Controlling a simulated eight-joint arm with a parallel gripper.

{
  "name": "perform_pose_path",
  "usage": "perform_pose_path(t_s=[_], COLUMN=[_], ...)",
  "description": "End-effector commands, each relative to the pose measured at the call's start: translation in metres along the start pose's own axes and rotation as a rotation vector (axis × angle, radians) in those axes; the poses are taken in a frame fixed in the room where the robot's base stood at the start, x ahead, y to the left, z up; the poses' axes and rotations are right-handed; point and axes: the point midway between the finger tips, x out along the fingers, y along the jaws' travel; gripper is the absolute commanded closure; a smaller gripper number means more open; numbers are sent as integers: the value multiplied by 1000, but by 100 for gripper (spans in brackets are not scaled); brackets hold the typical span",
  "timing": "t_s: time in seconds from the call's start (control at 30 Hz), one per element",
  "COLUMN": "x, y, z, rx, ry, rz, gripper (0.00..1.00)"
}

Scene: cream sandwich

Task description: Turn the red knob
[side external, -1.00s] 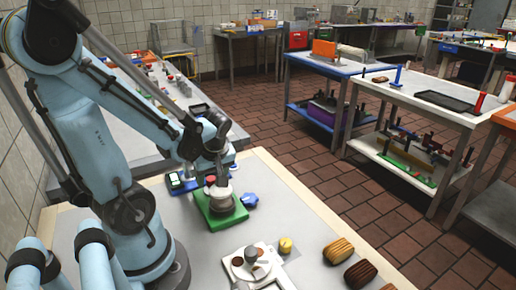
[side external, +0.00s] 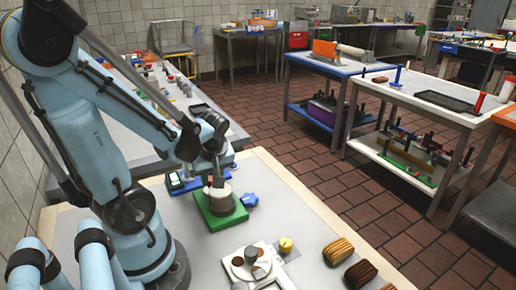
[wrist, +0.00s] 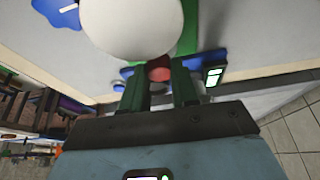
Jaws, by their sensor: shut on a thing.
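The red knob (wrist: 158,70) sits between the two dark green fingers of my gripper (wrist: 158,84) in the wrist view. My gripper is shut on it. In the side external view my gripper (side external: 217,178) points down beside the round white piece (side external: 219,200), and the knob is mostly hidden by the fingers there. The white piece stands on a green base (side external: 228,217). It shows large and pale in the wrist view (wrist: 132,28), just beyond the knob.
A blue device with a small screen (side external: 180,183) lies behind the green base. A blue star-shaped knob (side external: 249,199) is to its right. A white plate (side external: 240,268), a yellow piece (side external: 286,244) and brown rolls (side external: 338,250) lie nearer the front.

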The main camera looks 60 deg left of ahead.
Motion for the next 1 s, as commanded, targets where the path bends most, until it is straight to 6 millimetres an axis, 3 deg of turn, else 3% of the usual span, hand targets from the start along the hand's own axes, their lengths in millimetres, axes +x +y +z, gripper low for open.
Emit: perform_pose_path(t_s=[0.6,1.0], x=[1,1], y=[-4,-4], z=[-1,-1], rx=[407,560], ry=[0,1], rz=[172,234], gripper=[100,100])
